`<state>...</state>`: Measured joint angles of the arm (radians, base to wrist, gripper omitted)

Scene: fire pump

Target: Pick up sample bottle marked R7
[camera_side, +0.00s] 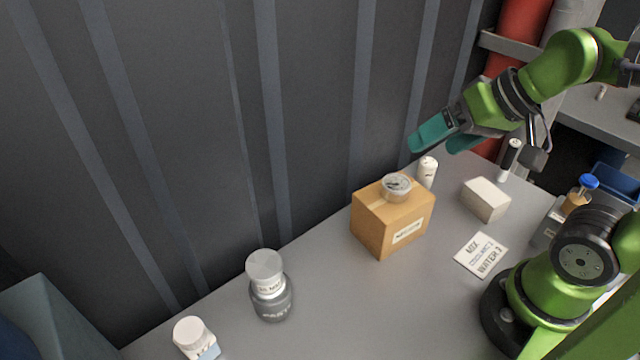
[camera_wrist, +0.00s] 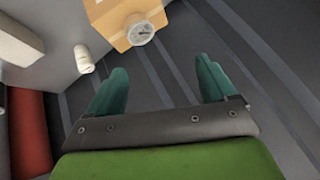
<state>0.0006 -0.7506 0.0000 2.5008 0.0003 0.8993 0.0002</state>
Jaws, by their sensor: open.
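My gripper (camera_side: 434,143) is open and empty, raised above the back of the table near the dark ribbed wall. Its two teal fingers also show spread apart in the wrist view (camera_wrist: 160,68). A small white bottle (camera_side: 427,172) with a dark mark stands behind the cardboard box, below my fingers; it shows in the wrist view (camera_wrist: 83,58), left of the fingers. I cannot read its mark. A bottle with a blue cap and amber contents (camera_side: 579,194) stands at the right, its marking not visible. No R7 is legible on any bottle.
A grey jar (camera_side: 271,300) and a white-capped container (camera_side: 192,336) stand front left. The front middle is clear.

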